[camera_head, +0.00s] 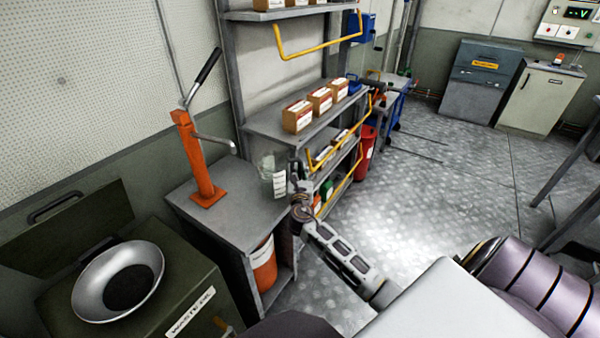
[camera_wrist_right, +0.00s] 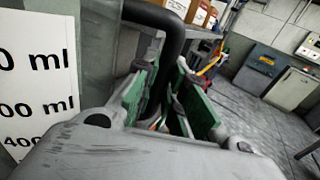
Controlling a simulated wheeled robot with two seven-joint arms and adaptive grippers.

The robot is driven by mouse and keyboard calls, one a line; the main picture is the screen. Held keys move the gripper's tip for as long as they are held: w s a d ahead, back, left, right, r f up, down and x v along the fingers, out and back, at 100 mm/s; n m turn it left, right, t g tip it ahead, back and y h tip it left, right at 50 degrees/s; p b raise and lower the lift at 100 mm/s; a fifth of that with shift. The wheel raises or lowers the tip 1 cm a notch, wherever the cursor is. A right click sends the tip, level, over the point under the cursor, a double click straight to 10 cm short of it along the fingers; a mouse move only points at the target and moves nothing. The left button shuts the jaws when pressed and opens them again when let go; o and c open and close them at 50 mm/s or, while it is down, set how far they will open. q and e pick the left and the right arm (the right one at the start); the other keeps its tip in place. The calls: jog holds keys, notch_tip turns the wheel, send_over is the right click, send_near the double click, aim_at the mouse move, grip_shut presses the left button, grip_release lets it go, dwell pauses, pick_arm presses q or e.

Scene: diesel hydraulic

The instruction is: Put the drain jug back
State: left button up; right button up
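The drain jug (camera_head: 266,170) is clear, with a white measuring label. It is upright at the right edge of the grey bench (camera_head: 230,212); I cannot tell if its base touches the top. My right gripper (camera_head: 295,184) is at its right side. In the right wrist view, the jug's printed ml scale (camera_wrist_right: 36,85) fills the left edge. Its black handle (camera_wrist_right: 175,40) passes between the green-padded fingers of the right gripper (camera_wrist_right: 168,95), which look closed around it. The lower handle is partly hidden by the fingers. My left gripper is out of view.
A green waste oil box (camera_head: 185,285) with a silver funnel bowl (camera_head: 92,290) is at left. Shelves (camera_head: 270,122) with cartons and yellow rails stand just beyond the jug. Open floor (camera_head: 400,200) lies right.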

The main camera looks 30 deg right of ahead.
jog(key=o, duration=0.4)
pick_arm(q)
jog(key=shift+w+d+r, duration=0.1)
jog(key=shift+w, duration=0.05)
pick_arm(e)
jog(key=shift+r, duration=0.2)
